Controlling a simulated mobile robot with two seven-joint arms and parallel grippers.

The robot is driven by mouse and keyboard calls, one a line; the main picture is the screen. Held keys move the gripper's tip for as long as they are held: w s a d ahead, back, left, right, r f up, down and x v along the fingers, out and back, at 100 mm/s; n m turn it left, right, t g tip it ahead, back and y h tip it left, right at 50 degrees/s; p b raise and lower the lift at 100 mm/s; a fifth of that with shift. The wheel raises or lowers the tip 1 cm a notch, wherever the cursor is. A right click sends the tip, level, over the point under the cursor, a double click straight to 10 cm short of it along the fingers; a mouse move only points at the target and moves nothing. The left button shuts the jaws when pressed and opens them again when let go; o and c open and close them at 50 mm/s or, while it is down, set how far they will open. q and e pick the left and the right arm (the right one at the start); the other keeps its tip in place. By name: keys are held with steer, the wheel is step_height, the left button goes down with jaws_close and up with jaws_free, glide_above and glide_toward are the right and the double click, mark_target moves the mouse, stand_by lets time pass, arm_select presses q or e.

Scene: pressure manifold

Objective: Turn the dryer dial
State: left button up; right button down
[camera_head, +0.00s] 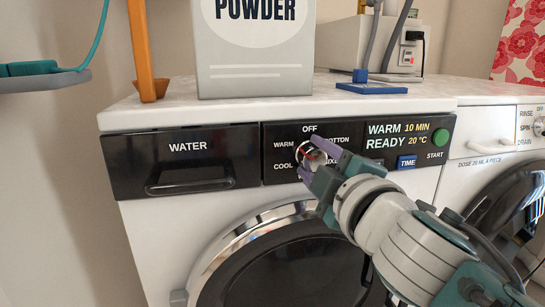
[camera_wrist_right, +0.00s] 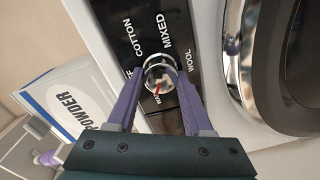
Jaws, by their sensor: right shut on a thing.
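The dryer dial (camera_head: 308,154) is a round silvery knob with a red pointer on the dryer's black panel. Labels OFF, COTTON, COOL and WARM show around it; MIXED is partly covered in the head view. The pointer leans up-left, toward WARM. My right gripper (camera_head: 312,160) reaches in from the lower right, with its purple fingers shut on the dial's two sides. In the right wrist view the dial (camera_wrist_right: 159,66) sits between the fingertips (camera_wrist_right: 159,75), with WOOL and MIXED readable beyond. My left gripper is not in view.
The display (camera_head: 396,134) reads WARM 10 MIN, READY 20 °C. A green START button (camera_head: 440,136) and blue TIME button (camera_head: 406,162) are right of the dial. A WATER drawer (camera_head: 185,160) is left. A POWDER box (camera_head: 255,50) stands on the top; the round door (camera_head: 230,257) is below.

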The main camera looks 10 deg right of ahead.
steer(key=shift+n, duration=0.3)
stand_by(0.4)
steer(key=shift+c, duration=1.5)
jaws_free()
steer(key=shift+s, duration=0.1)
steer(key=shift+s, duration=0.35)
steer(key=s+p, duration=0.1)
steer(key=s, duration=0.8)
steer(key=shift+d+r+p, duration=0.15)
steer(key=shift+d+p, duration=0.1)
steer(key=shift+p, duration=0.15)
